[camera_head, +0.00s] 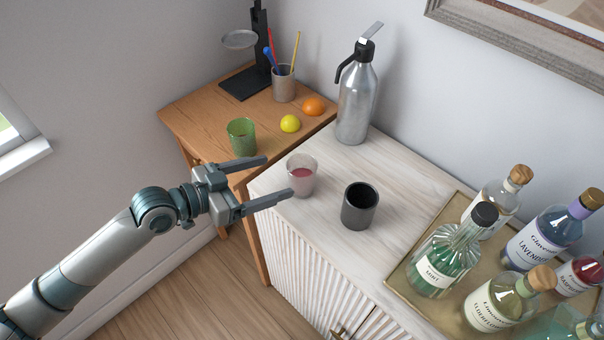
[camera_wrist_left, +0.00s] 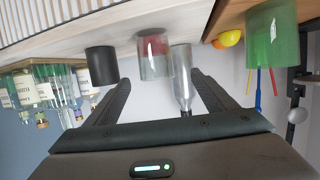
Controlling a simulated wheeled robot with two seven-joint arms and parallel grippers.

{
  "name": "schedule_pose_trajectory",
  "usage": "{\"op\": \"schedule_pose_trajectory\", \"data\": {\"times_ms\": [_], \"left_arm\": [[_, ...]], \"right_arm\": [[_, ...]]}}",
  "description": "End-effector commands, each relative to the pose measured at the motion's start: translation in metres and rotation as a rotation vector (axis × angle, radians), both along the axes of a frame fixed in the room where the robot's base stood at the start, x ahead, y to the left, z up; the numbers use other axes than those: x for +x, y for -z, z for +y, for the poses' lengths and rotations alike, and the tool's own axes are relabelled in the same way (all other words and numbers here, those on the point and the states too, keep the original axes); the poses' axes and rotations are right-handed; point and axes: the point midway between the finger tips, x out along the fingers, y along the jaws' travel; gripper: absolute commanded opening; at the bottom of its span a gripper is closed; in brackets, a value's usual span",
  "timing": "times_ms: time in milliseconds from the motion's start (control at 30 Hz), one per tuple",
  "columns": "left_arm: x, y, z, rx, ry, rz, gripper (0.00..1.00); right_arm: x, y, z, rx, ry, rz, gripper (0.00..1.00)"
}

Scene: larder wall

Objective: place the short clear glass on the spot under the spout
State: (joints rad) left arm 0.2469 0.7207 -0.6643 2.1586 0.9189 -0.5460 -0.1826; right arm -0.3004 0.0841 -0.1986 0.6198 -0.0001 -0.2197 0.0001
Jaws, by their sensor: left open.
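The short clear glass (camera_head: 302,176) stands upright on the pale cabinet top near its left edge, with something pinkish-red inside. My left gripper (camera_head: 279,177) is open and empty, its fingers pointing at the glass from the left. The near fingertip overlaps the glass's edge in the head view; I cannot tell whether they touch. In the left wrist view the glass (camera_wrist_left: 153,58) shows ahead, between the lines of the two fingers. A silver siphon bottle (camera_head: 357,100) with a black spout on its left stands behind the glass. No marked spot shows clearly under the spout. My right gripper is out of view.
A dark cup (camera_head: 360,206) stands right of the glass. A tray (camera_head: 405,277) of several bottles fills the cabinet's right. The wooden table (camera_head: 195,112) holds a green glass (camera_head: 242,137), lemon (camera_head: 290,123), orange (camera_head: 314,106), pen cup (camera_head: 284,84) and black stand (camera_head: 246,83).

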Motion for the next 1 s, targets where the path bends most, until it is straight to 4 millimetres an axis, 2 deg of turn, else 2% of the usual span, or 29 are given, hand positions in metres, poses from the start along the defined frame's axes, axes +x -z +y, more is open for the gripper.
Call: {"op": "schedule_pose_trajectory", "data": {"times_ms": [100,300,767,1000], "left_arm": [[0.01,0.002,-0.016,-0.003,0.0,0.001,0.78],[0.02,0.01,-0.031,-0.001,0.0,0.001,0.78],[0.022,0.012,-0.034,0.001,0.001,0.001,0.78],[0.028,0.016,-0.052,0.0,0.0,0.002,0.78]], "right_arm": [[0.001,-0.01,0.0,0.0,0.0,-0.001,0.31],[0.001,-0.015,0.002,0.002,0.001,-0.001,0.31],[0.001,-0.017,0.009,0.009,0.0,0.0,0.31],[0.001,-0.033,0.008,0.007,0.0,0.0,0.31]]}}
